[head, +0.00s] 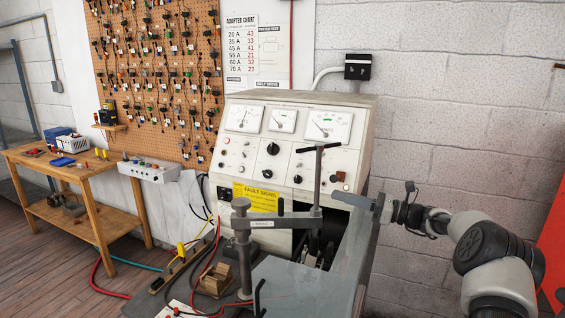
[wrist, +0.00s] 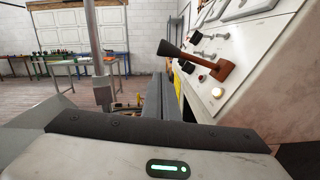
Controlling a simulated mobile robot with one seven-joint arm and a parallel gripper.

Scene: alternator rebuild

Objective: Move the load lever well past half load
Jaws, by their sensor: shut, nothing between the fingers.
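The load lever is most likely the red-brown arm (wrist: 212,68) with a flared black grip on the test bench's sloped front in the wrist view. It slants there, with its grip toward the upper left. In the head view a small red-brown and black part (head: 340,177) at the panel's lower right looks like the same lever. My gripper (head: 372,207) is shut and empty, below and to the right of that part and apart from it. In the wrist view the gripper's dark edge fills the bottom, and the lever stands beyond it at upper right.
The test bench (head: 364,118) carries gauges and knobs. A clamp stand with a T-handle (head: 317,180) rises left of my gripper. A grey plate (head: 352,248) stands just below it. A wooden table (head: 95,166) is far left. The block wall (head: 455,120) is bare at right.

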